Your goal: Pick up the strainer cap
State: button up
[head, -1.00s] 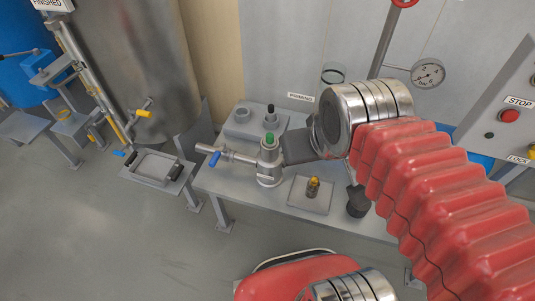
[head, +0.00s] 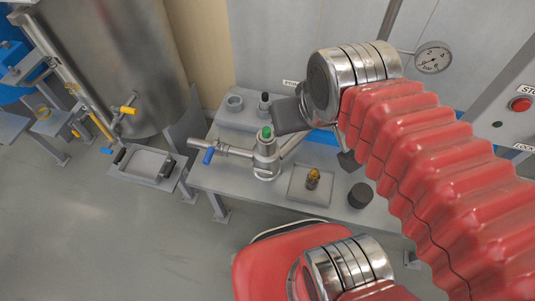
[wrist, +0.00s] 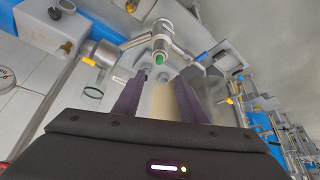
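A green-topped piece (head: 265,132) sits upright on a metal pipe fitting (head: 266,160) on the bench; it looks like the strainer cap, though I cannot be certain. It also shows in the wrist view (wrist: 158,60), beyond my fingers. My gripper's dark body (head: 291,117) is above and just right of it in the head view; its fingers are hard to make out there. In the wrist view my gripper (wrist: 161,78) has two purple fingers spread apart with nothing held between them. The cap and fingers are apart.
A block (head: 234,102) with a black-topped post (head: 264,103) stands behind the fitting. A square tray (head: 296,196) with a brass piece (head: 313,178) and a black cylinder (head: 360,196) are in front. A blue-handled valve (head: 208,155) extends left.

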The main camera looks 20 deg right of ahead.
aim_at(361, 195)
jog(key=z, duration=1.3)
jog(key=k, duration=0.45)
jog(key=z, duration=0.2)
jog(key=i, duration=0.5)
